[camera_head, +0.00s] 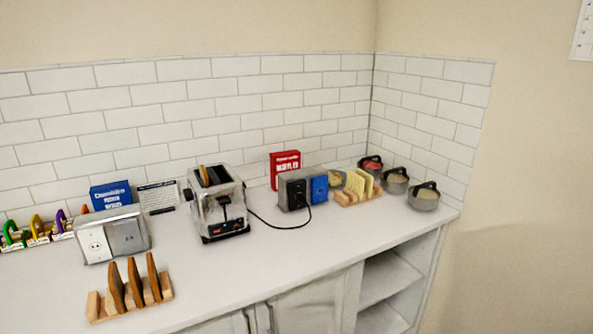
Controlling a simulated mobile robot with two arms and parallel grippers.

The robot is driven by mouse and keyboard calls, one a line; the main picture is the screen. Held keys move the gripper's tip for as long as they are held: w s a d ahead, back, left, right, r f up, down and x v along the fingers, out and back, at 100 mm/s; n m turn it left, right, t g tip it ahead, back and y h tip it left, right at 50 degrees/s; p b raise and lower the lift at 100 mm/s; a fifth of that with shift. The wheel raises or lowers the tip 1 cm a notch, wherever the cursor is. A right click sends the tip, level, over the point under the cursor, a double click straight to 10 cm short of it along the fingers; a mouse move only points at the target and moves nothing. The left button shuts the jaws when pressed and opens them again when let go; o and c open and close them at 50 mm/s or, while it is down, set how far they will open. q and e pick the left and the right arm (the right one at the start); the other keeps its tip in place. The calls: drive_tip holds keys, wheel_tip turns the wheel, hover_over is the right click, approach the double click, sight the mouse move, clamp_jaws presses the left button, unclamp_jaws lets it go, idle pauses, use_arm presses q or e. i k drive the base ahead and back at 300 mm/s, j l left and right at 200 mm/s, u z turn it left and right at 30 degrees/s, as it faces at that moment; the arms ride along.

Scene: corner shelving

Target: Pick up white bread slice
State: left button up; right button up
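A wooden rack (346,198) near the right end of the counter holds pale, yellowish-white bread slices (356,184) standing upright and partly overlapping. A second wooden rack (130,306) at the front left holds upright brown slices (134,280). A silver toaster (222,212) stands at the middle back, with brown slices (208,175) showing in its top. Neither of my grippers is in view, and nothing touches the pale slices.
A black and blue socket box (304,192) stands left of the pale slices, with a cord running to the toaster. A grey socket box (112,236) is at left.

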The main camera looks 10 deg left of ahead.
sight(116, 284)
drive_tip(key=k+j+u, duration=0.25)
drive_tip(key=j, duration=0.2)
drive_tip(key=j+u, duration=0.25)
drive_tip(key=j, duration=0.2)
drive_tip(key=k+j+u, duration=0.1)
drive_tip(key=j+u, duration=0.15)
drive_tip(key=j, duration=0.2)
drive_tip(key=k+l, duration=0.1)
drive_tip(key=l, duration=0.8)
